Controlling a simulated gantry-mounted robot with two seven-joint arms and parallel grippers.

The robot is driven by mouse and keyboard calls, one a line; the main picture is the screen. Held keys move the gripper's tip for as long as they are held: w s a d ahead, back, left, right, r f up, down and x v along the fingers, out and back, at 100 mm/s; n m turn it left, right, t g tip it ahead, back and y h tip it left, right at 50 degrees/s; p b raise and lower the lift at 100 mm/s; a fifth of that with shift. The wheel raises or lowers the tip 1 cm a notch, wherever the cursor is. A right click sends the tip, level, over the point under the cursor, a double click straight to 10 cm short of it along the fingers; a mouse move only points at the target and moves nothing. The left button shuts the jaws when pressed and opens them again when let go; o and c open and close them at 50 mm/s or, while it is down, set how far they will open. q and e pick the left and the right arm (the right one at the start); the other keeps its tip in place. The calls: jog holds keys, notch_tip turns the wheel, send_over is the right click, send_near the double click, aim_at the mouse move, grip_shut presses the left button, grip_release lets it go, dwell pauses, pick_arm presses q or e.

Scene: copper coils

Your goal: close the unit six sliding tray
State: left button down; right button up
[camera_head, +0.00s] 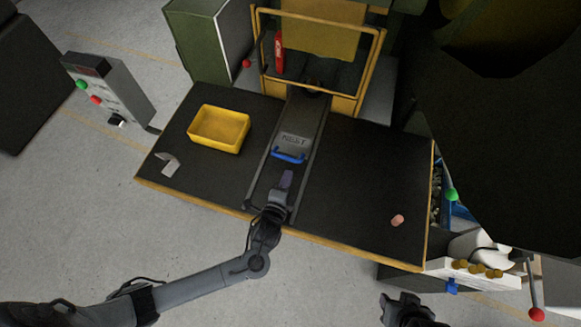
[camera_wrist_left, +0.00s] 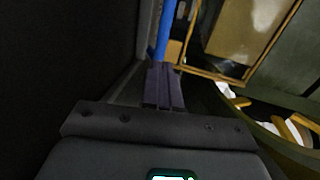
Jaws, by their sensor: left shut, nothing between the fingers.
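The grey sliding tray (camera_head: 302,122) lies between two dark rails on the black bench top, running from the machine's yellow-framed opening toward the bench's front edge. Its blue handle (camera_head: 289,157) is at its near end. My left gripper (camera_head: 287,176) is shut and empty, its fingertips just in front of the handle; I cannot tell whether they touch. In the left wrist view, the shut fingers (camera_wrist_left: 163,82) point toward the blue handle (camera_wrist_left: 165,30). My right gripper (camera_head: 408,312) is partly visible at the bottom edge, away from the bench; its jaws are unclear.
A yellow bin (camera_head: 219,128) stands left of the rails, with a small grey metal piece (camera_head: 168,163) nearby. A small copper coil (camera_head: 397,220) lies on the right of the bench. A grey control box (camera_head: 108,86) stands at left. The bench right of the rails is mostly clear.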

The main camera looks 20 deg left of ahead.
pick_arm(q)
jog(key=shift+x, duration=2.1)
pick_arm(e)
jog(key=shift+d+r, duration=0.15)
jog(key=shift+r, duration=0.15)
pick_arm(q)
jog(key=shift+w, duration=0.1)
